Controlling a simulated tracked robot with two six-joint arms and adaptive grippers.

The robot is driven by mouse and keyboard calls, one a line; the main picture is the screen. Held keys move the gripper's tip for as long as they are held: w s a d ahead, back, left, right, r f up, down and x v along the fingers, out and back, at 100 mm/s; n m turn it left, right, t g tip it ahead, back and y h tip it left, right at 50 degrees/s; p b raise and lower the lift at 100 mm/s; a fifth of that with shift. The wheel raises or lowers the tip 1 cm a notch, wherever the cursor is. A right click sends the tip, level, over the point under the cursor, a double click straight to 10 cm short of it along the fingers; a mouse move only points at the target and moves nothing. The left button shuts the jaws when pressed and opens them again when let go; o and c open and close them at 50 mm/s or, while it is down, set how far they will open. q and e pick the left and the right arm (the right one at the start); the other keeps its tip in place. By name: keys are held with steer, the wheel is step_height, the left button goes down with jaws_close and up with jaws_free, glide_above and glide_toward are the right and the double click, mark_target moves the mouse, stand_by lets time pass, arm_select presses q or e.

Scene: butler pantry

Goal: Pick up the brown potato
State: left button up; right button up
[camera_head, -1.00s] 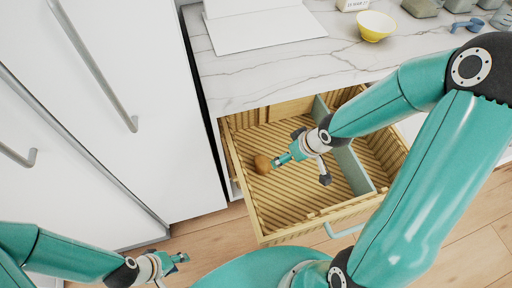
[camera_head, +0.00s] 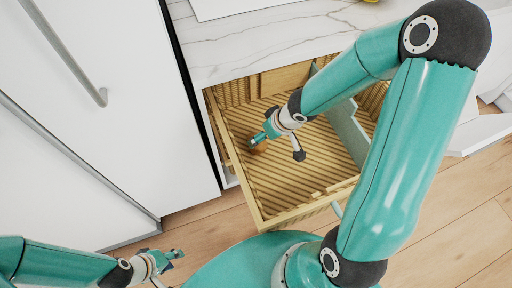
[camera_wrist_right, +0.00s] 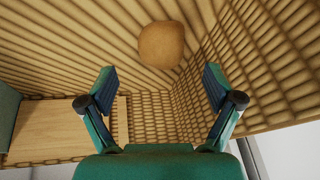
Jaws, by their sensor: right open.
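The brown potato (camera_wrist_right: 161,45) lies on the ribbed floor of the open wooden drawer (camera_head: 236,171), close to a side wall. In the head view it is mostly hidden by my right gripper (camera_head: 256,143), which reaches down into the drawer. In the right wrist view my right gripper (camera_wrist_right: 160,88) is open and empty. The potato shows beyond its fingertips, centred between them and apart from both. My left gripper (camera_head: 176,257) is low at the left of the head view, over the wood floor and away from the drawer; its jaw opening is unclear.
A grey-green divider (camera_head: 346,132) stands in the drawer to the right of my right gripper. A marble counter (camera_head: 260,45) lies behind the drawer. White cabinet doors (camera_head: 120,150) with long handles stand at the left.

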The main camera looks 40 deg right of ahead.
mark_target(262, 147)
steer(key=shift+b+x, duration=2.2)
steer(key=shift+x, duration=0.7)
steer(key=c, duration=1.4)
steer(key=shift+o, duration=0.2)
steer(key=shift+r, duration=0.25)
